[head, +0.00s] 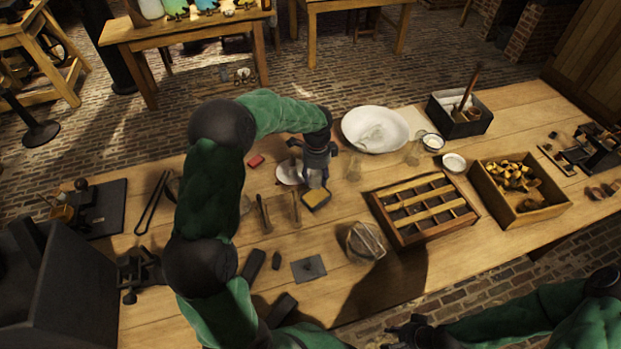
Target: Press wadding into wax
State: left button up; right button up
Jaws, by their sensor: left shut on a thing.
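My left gripper (316,183) points down at the middle of the table, next to a small white dish (287,174) and just behind a yellow-topped block (314,201). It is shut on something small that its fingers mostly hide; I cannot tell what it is. The dish is partly covered by the gripper. My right gripper (405,336) is low at the bottom edge, dark and apart from the table's objects; its fingers are unclear. A wide white bowl (350,133) holds a pale, crumpled mass. I cannot tell for certain which item is wadding or wax.
A slatted wooden tray (429,238), a crate of yellow-brown pieces (483,191) and a dark box (437,117) occupy the right side. Tongs (151,205) lie at left.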

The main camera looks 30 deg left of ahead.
pick_arm(q)
jog(key=shift+d, duration=0.1)
jog(key=shift+f+b, duration=2.5)
jog(key=shift+f, duration=0.5)
jog(key=shift+f, duration=0.15)
dwell(0.3)
jog(key=shift+r+p, duration=2.95)
jog(key=shift+r, duration=0.55)
